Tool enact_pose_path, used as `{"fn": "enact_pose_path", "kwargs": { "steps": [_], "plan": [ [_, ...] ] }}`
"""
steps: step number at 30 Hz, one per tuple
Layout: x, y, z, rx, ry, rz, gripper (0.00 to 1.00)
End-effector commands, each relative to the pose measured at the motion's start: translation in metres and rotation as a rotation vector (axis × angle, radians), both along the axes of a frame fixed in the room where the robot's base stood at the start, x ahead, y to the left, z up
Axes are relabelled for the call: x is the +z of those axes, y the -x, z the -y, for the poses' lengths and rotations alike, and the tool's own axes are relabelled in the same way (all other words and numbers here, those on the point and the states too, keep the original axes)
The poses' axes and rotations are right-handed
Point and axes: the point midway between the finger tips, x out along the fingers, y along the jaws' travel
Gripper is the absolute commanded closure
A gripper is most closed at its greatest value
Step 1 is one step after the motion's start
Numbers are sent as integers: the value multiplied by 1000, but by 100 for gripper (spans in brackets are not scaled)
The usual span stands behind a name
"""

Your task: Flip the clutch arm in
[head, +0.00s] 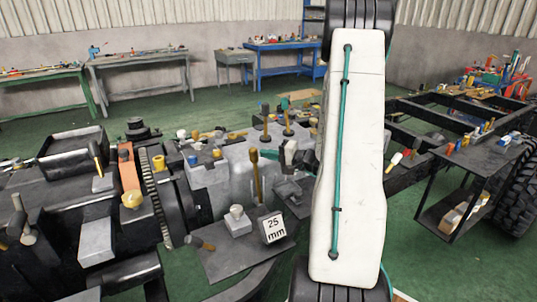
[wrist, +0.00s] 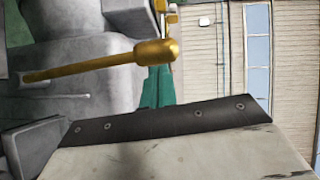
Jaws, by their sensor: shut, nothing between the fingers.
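A golden lever with a thick rounded end (head: 256,175), which appears to be the clutch arm, stands nearly upright on the grey gearbox housing (head: 238,165) in the head view. In the wrist view the lever (wrist: 110,63) lies across the upper left, its thick end to the right, with grey housing behind it. My gripper (head: 286,152) is just right of the lever in the head view, partly hidden by my white arm link. A dark-edged pale part of it (wrist: 170,121) fills the bottom of the wrist view, with a visible gap to the lever. It is shut and empty.
Other small knobs and levers stand on the housing around the lever. A white block marked 25 mm (head: 273,228) and a grey plate (head: 240,258) are in front. A black tool cart (head: 457,192) and chassis rails (head: 440,118) are at right. Workbenches (head: 140,70) line the back.

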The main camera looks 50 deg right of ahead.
Motion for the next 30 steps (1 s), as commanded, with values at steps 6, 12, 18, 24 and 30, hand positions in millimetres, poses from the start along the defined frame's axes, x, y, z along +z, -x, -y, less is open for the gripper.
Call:
{"fn": "enact_pose_path", "kwargs": {
  "steps": [6, 12, 18, 24, 30],
  "plan": [
    [5, 29, 32, -15, 2, 5, 100],
    [9, 74, 46, -21, 5, 6, 100],
    [10, 99, 51, -18, 6, 5, 100],
    [11, 105, 52, -15, 5, 5, 100],
    [11, 104, 51, -14, 6, 5, 100]
  ]
}}
